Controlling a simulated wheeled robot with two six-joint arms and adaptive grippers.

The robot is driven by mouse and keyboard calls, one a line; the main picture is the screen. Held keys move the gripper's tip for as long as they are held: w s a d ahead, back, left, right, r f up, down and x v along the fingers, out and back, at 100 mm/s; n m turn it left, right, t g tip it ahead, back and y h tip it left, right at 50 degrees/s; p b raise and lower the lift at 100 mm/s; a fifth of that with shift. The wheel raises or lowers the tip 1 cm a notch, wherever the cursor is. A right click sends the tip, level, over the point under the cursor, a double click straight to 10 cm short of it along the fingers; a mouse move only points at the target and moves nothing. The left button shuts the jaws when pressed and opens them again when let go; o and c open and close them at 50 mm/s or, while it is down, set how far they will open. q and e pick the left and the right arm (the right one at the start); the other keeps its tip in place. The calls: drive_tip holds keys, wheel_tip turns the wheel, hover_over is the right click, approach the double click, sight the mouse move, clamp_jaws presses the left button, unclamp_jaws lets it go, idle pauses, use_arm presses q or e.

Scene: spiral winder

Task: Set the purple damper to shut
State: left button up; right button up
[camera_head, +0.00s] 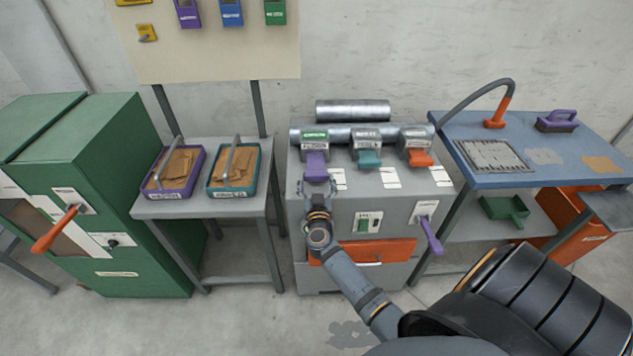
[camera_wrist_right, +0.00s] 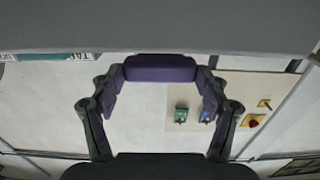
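The purple damper handle (camera_head: 316,167) sticks out at the front of the leftmost of three dampers on the grey machine (camera_head: 345,215). A green label sits above it; its text is too small to read. My right gripper (camera_head: 318,188) is just in front of and below this handle. In the right wrist view the purple handle (camera_wrist_right: 160,70) lies across the top, between the fingertips of my right gripper (camera_wrist_right: 160,90). The fingers are spread wide, one on each side of it. I cannot tell whether they touch it. My left gripper is not in view.
A teal damper handle (camera_head: 369,159) and an orange one (camera_head: 420,158) sit to the right. A purple lever (camera_head: 430,235) and an orange drawer (camera_head: 375,250) are lower on the machine. Two trays stand on a side table (camera_head: 205,206) at left; a blue workbench (camera_head: 575,160) stands at right.

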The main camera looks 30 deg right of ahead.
sight(316, 168)
drive_tip(key=c, duration=0.8)
drive_tip(key=shift+w+d+r, duration=0.1)
drive_tip(key=shift+w, duration=0.1)
drive_tip(key=p+x, duration=0.2)
drive_tip(key=x, duration=0.3)
drive_tip(key=shift+w, duration=0.15)
drive_tip(key=o, duration=1.7)
drive_tip(key=shift+w+d, duration=0.1)
drive_tip(key=shift+w, duration=0.05)
